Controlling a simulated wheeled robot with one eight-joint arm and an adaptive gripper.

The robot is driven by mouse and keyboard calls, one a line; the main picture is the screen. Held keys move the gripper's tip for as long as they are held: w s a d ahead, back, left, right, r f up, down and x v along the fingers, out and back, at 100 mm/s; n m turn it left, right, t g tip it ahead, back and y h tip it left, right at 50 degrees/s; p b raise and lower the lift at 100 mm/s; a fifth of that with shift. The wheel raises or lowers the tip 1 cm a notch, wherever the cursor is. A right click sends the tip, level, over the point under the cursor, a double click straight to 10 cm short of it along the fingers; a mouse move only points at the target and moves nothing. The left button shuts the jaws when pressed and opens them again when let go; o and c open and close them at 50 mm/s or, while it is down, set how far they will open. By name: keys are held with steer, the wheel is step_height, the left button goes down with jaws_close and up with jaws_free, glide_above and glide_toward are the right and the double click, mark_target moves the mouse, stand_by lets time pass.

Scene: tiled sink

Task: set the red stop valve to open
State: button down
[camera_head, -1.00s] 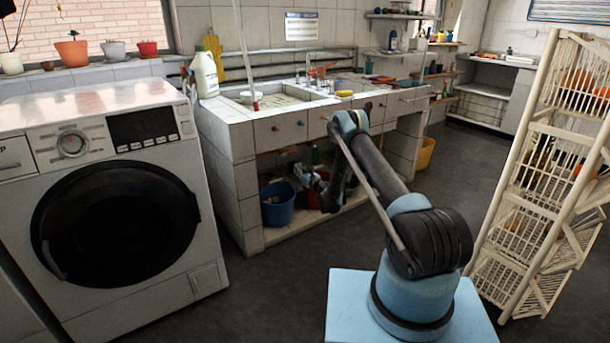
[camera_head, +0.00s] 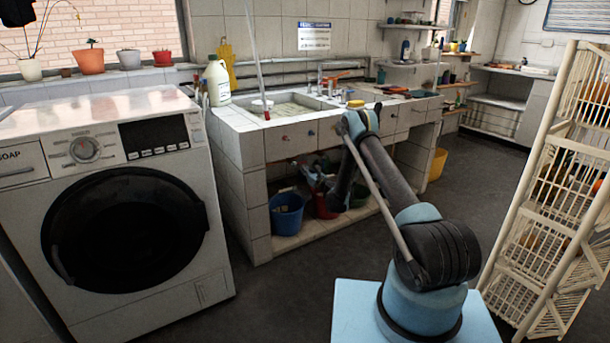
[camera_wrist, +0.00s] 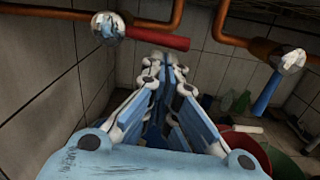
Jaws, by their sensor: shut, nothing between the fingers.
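The red stop valve has a metallic body (camera_wrist: 107,27) and a red lever (camera_wrist: 160,38) at the top left of the wrist view. The lever points right and slightly down, roughly alongside the copper pipe (camera_wrist: 60,12). My gripper (camera_wrist: 166,62) is shut and empty, its blue fingers meeting just below the lever in the wrist view. I cannot tell whether they touch it. In the head view my gripper (camera_head: 316,177) is under the sink counter, small and partly hidden by shadow; the valve cannot be made out there.
A second valve with a blue lever (camera_wrist: 267,93) is on the right, its lever pointing down and left. A tiled wall (camera_wrist: 40,75) is close on the left. A blue bucket (camera_head: 287,213) and a red bucket (camera_head: 325,204) stand under the sink counter (camera_head: 255,200).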

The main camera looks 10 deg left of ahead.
steer(key=shift+w+d+r, duration=0.1)
steer(key=shift+w+r, duration=0.1)
steer(key=shift+r, duration=0.35)
